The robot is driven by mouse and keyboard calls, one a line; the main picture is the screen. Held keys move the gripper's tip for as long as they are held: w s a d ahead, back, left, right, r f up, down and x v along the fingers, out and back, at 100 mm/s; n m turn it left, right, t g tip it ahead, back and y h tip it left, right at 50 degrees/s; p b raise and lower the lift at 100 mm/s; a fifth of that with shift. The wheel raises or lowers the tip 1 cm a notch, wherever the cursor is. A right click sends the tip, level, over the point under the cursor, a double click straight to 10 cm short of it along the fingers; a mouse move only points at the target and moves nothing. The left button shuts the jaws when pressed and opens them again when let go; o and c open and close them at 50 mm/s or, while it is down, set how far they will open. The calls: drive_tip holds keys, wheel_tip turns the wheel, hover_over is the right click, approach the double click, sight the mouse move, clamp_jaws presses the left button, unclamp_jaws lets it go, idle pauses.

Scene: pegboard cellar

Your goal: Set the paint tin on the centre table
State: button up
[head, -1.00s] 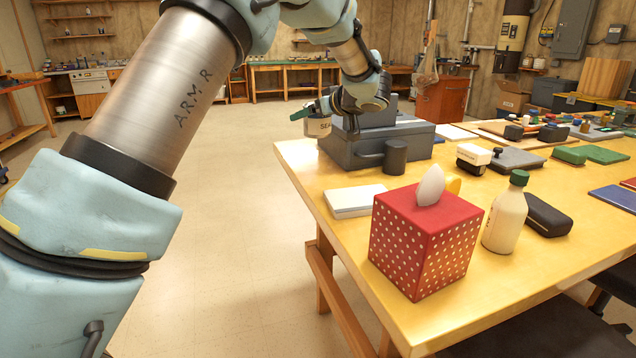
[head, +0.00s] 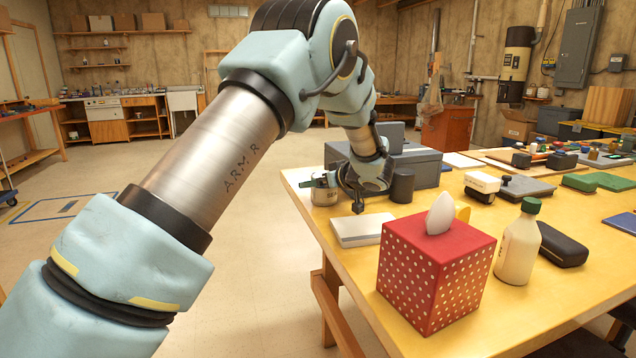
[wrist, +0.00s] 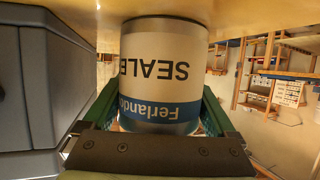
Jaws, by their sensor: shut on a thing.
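The paint tin (head: 324,197) has a pale label with dark lettering and a blue band. My gripper (head: 324,180) is shut on it near the left edge of the yellow-topped table (head: 345,263), in front of a grey case. In the wrist view the tin (wrist: 160,65) appears upside down between the green fingers of my gripper (wrist: 157,112). Its base end is against or just above the yellow tabletop (wrist: 90,12). I cannot tell whether it touches. The tin looks about upright in the head view.
The grey case (head: 415,165) and a dark cylinder (head: 401,186) stand close to the tin. A white flat box (head: 362,229), a red dotted tissue box (head: 435,270) and a green-capped bottle (head: 517,245) are nearer. The floor left of the table is clear.

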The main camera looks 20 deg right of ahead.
drive_tip(key=o, duration=1.4)
drive_tip(key=v, duration=1.2)
drive_tip(key=shift+b, duration=0.3)
drive_tip(key=w+a+r+m+h, duration=0.1)
drive_tip(key=w+a+r+h, duration=0.15)
drive_tip(key=w+a, duration=0.6)
drive_tip(key=w+a+f+m+g+h, duration=0.2)
drive_tip(key=a+h, duration=0.1)
drive_tip(key=a, duration=0.5)
drive_tip(key=s+a+f+g+y, duration=0.1)
drive_tip(key=s+a+f+g, duration=0.2)
drive_tip(key=s+a, duration=0.4)
drive_tip(key=s+a+f+g, duration=0.3)
drive_tip(key=s+a, duration=0.5)
drive_tip(key=a, duration=0.4)
drive_tip(key=s+a+f+g+y, duration=0.1)
drive_tip(key=s+a+f+g, duration=0.2)
drive_tip(key=s+a, duration=0.4)
drive_tip(key=shift+s+a+f+g+y, duration=0.15)
drive_tip(key=shift+a+f+y, duration=0.1)
drive_tip(key=shift+a, duration=0.4)
drive_tip(key=shift+s+a+f+g+y, duration=0.1)
drive_tip(key=shift+a+f+g, duration=0.1)
drive_tip(key=shift+a, duration=0.45)
